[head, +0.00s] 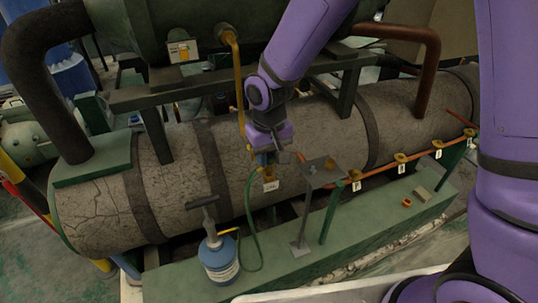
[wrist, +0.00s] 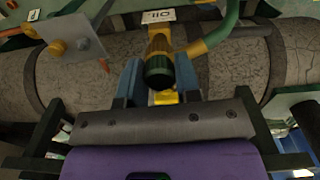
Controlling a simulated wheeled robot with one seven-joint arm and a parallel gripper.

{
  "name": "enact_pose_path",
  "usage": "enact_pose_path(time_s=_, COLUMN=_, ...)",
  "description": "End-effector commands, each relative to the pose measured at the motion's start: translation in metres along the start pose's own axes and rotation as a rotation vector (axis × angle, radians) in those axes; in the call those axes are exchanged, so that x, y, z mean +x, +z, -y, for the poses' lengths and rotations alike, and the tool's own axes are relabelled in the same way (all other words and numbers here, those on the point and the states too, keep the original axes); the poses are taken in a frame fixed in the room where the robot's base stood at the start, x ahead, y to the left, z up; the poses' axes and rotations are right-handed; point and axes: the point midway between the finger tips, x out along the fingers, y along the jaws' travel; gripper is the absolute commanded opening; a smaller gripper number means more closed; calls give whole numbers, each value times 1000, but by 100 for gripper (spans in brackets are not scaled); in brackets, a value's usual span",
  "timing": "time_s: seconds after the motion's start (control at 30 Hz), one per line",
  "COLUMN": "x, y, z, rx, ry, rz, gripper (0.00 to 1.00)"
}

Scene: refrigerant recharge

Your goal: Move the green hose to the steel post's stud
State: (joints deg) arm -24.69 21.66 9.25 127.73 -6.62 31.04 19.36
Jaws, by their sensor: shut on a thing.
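My gripper (head: 266,160) is above the front of the big cracked cylinder. In the wrist view its blue fingers (wrist: 158,82) are shut on the dark green and brass end fitting (wrist: 158,66) of the green hose. The green hose (head: 250,222) hangs from there down to a blue hand pump (head: 218,258); part of it also shows in the wrist view (wrist: 228,24). The steel post (head: 301,222) stands right of the gripper, with a flat plate (head: 320,174) on top. The plate (wrist: 86,38) carries a brass stud (wrist: 57,47). Whether the fitting still touches the port behind is unclear.
An "OIL" label (wrist: 158,15) is by the fitting. An orange pipe (head: 372,179) with several labelled brass fittings runs right. A yellow pipe (head: 239,85) stands just left of my arm. An orange ring (head: 406,202) and small block (head: 421,194) lie on the green beam (head: 345,236).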

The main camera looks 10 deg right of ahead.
Motion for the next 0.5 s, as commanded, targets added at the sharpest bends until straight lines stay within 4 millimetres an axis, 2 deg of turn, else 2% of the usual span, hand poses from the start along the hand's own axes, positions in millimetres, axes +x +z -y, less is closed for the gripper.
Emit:
enact_pose_path(time_s=0.23, x=0, y=0, z=0, rx=-233, ry=0, rz=-1, gripper=8)
enact_pose_path(time_s=0.5, x=0, y=0, z=0, rx=-254, ry=0, rz=-1, gripper=8)
